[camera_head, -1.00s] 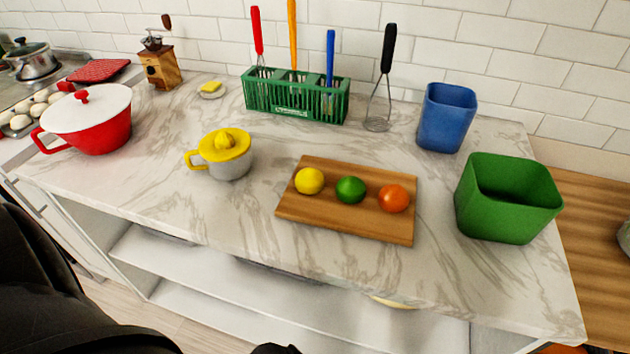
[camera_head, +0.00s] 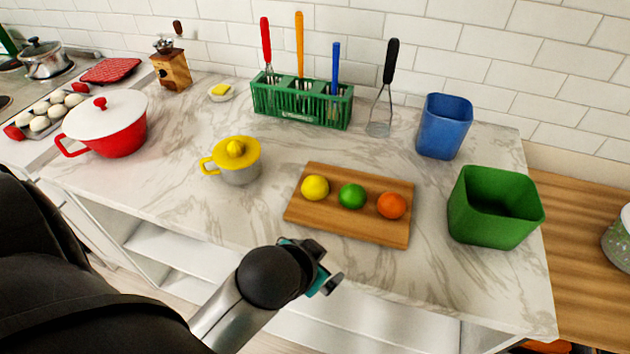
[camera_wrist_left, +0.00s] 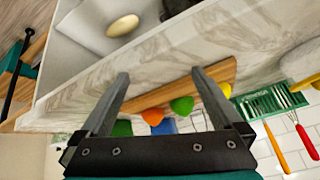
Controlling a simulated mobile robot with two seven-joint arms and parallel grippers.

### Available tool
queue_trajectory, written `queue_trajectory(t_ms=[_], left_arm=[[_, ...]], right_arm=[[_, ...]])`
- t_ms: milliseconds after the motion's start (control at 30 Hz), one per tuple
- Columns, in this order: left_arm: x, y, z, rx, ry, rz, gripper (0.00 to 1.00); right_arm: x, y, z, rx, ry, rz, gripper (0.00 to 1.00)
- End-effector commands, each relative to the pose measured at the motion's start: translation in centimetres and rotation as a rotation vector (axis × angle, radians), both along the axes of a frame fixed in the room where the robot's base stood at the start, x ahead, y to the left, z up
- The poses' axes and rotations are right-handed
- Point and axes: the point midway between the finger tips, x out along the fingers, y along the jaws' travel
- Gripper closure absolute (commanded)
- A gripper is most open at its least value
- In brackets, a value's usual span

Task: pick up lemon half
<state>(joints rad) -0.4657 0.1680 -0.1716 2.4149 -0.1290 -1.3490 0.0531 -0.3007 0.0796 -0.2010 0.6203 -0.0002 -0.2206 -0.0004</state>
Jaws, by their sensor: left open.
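A yellow rounded lemon piece (camera_head: 315,187) sits at the left end of a wooden cutting board (camera_head: 365,225); I cannot tell from above whether it is cut. A green lime (camera_head: 352,196) and an orange fruit (camera_head: 392,205) sit beside it. My left gripper (camera_head: 328,280) is in front of the counter's front edge, nearer to me than the board, and apart from the fruit. In the left wrist view its fingers (camera_wrist_left: 159,73) are spread and empty. There the lemon piece (camera_wrist_left: 219,92) is partly hidden by one finger. My right gripper does not show.
The counter in front of the board is clear.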

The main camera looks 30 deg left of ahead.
Motion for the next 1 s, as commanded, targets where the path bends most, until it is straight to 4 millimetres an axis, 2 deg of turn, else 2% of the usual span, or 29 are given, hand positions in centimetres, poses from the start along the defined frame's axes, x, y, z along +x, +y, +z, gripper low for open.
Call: queue_trajectory(t_ms=[33,167,233,300,400,500,600,700,767,867,1000], left_arm=[[1.9,0.1,0.9,0.019,-0.070,-0.007,0.00],[6.9,0.1,4.1,0.073,-0.284,-0.037,0.00],[9.8,-0.3,6.7,0.109,-0.426,-0.069,0.00],[12.7,-1.0,9.9,0.149,-0.588,-0.115,0.00],[16.0,-2.8,15.0,0.209,-0.828,-0.212,0.00],[17.9,-5.4,19.9,0.266,-1.053,-0.343,0.00],[18.6,-8.6,24.0,0.326,-1.254,-0.507,0.00],[18.3,-12.1,26.8,0.387,-1.423,-0.706,0.00],[17.8,-14.2,27.8,0.425,-1.503,-0.840,0.00],[16.7,-17.2,28.1,0.494,-1.598,-1.088,0.00],[15.3,-19.9,26.1,0.595,-1.625,-1.470,0.00]], right_arm=[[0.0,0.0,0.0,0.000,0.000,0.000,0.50],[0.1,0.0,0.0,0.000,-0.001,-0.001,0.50],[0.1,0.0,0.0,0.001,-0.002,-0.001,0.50],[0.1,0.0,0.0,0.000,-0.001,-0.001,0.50],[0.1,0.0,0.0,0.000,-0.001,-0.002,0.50],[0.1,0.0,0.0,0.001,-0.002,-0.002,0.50],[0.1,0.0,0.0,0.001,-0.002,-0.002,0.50],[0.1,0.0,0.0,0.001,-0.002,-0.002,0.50],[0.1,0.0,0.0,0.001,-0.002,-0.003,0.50],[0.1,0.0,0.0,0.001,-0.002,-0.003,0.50],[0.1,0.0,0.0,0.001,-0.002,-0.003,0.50]])
